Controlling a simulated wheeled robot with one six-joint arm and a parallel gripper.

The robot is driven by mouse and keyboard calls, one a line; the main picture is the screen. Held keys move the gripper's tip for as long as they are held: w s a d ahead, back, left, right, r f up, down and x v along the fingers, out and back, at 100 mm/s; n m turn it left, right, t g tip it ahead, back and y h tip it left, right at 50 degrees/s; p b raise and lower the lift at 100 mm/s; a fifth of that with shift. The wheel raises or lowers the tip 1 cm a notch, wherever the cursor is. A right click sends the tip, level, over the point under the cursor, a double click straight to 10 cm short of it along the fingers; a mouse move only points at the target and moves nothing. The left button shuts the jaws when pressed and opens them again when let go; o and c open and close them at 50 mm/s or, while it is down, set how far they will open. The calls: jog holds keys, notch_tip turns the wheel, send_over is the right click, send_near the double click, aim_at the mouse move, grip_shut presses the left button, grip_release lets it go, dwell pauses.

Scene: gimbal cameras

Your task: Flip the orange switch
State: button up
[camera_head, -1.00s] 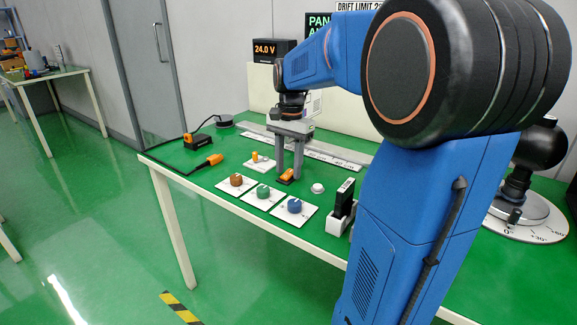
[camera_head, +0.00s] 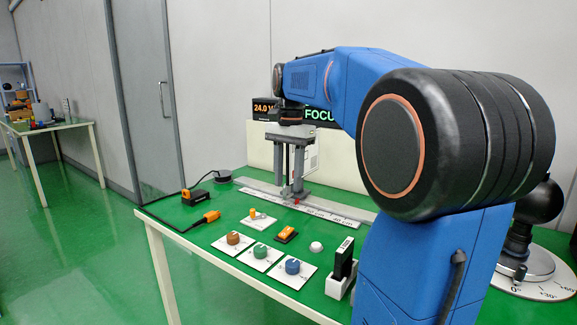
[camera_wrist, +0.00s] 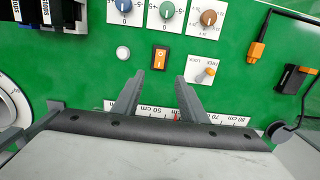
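The orange rocker switch (camera_head: 286,234) sits in a dark frame on the green tabletop, in front of my gripper in the head view. In the wrist view it (camera_wrist: 160,57) lies beyond the fingertips, roughly between their lines, with nothing touching it. A knob with an orange lever (camera_wrist: 206,72), on a white plate marked FREE and LOCK, stands beside it. It also shows in the head view (camera_head: 254,213). My gripper (camera_wrist: 160,75) is open and empty, its fingers apart. In the head view my gripper (camera_head: 290,196) points down near the ruled rail, apart from the switch.
Brown (camera_head: 233,238), green (camera_head: 260,250) and blue (camera_head: 292,266) dials stand along the front. A white round button (camera_head: 316,247) and a black module in a white holder (camera_head: 342,263) are to the right. An orange connector (camera_head: 211,216) is left. The ruled rail (camera_head: 335,211) lies behind.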

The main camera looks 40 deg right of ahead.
jog(key=shift+d+r, duration=0.1)
jog(key=shift+r, duration=1.65)
